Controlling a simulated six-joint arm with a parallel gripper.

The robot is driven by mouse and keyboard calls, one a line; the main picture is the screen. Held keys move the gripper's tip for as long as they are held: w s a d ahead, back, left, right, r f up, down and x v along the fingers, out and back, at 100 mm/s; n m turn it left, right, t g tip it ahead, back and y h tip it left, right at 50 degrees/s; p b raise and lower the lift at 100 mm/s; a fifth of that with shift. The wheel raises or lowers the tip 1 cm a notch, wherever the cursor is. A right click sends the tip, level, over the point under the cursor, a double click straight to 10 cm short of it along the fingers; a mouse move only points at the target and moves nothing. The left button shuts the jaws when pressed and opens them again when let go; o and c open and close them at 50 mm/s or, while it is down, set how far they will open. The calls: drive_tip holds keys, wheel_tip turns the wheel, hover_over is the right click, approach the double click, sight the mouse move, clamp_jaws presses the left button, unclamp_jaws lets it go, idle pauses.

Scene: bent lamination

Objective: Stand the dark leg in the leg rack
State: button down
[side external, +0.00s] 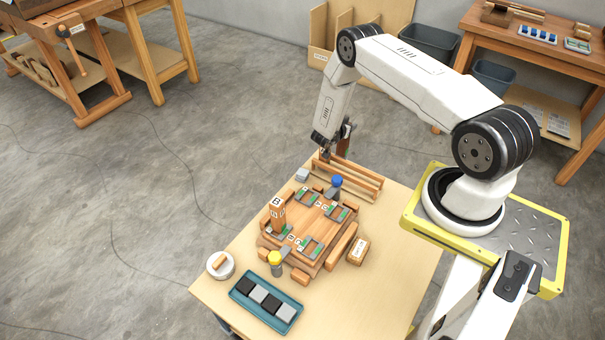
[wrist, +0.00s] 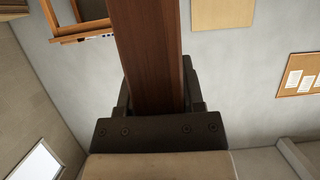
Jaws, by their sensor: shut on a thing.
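The dark leg (wrist: 148,50) is a long reddish-brown bar, large in the middle of the wrist view. My gripper (wrist: 158,95) is shut on it, with black fingers on both sides. In the side external view, my gripper (side external: 334,148) is at the far end of the table, and the dark leg (side external: 346,141) shows small and roughly upright beside it. The leg rack (side external: 350,181), a low frame of wooden rails, lies just below and in front. I cannot tell whether the leg touches the rack; its lower end is unclear.
A wooden jig (side external: 300,228) with a standing numbered block (side external: 277,213) and blue-topped and yellow-topped knobs fills the table's middle. A teal tray (side external: 241,291) of dark and grey blocks, a round white dish (side external: 232,270) and a small wooden box (side external: 358,250) stand around it. The front right tabletop is clear.

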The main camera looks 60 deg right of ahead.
sight(344, 147)
drive_tip(key=shift+f, duration=0.1)
drive_tip(key=shift+f, duration=3)
drive_tip(key=shift+f, duration=2.05)
drive_tip(key=shift+c, duration=1.1)
unclamp_jaws()
drive_tip(key=v, duration=1.2)
drive_tip(key=shift+w+a, duration=0.1)
drive_tip(key=shift+w, duration=0.15)
